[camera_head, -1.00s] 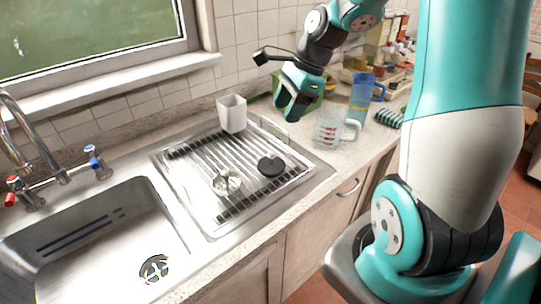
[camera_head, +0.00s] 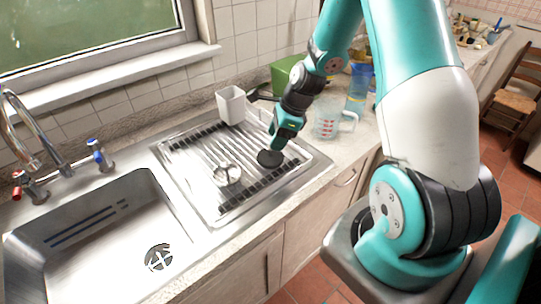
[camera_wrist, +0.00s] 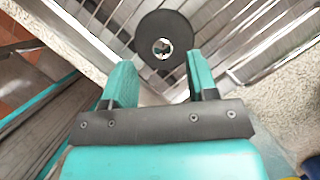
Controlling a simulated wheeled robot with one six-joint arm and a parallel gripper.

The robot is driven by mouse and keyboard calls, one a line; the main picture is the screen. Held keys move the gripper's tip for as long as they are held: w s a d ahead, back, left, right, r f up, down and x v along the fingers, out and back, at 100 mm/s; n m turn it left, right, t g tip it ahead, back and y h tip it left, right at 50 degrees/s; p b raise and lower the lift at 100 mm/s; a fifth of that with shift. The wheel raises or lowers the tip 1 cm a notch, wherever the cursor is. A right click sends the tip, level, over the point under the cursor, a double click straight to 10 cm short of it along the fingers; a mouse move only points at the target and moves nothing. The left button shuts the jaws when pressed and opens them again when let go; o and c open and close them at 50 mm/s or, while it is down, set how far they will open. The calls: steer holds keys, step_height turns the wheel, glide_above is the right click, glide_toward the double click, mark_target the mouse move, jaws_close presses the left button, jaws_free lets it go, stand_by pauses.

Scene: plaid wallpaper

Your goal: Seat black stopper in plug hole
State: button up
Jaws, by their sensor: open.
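The black stopper (camera_head: 269,159) is a round disc lying on the ribbed drainer rack. In the wrist view the black stopper (camera_wrist: 163,38) shows a small metal piece at its middle. My gripper (camera_head: 279,143) is just above the stopper in the head view. In the wrist view my gripper (camera_wrist: 160,70) is open, with its two green fingers pointing toward the stopper and nothing between them. The plug hole (camera_head: 159,257) is a round slotted drain in the floor of the steel sink (camera_head: 95,240), left of the rack. It is uncovered.
A metal strainer (camera_head: 227,173) sits on the drainer rack (camera_head: 213,193) left of the stopper. A white cup (camera_head: 232,104) stands at the rack's back. A measuring jug (camera_head: 328,120) and a blue pitcher (camera_head: 358,92) stand to the right. Taps (camera_head: 97,154) rise behind the sink.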

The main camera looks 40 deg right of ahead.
mark_target(270, 153)
steer(key=shift+p+x, duration=0.65)
steer(key=shift+x, duration=1.6)
steer(key=shift+w+d, duration=0.1)
steer(key=shift+w, duration=0.05)
jaws_close()
steer(key=shift+r, duration=0.15)
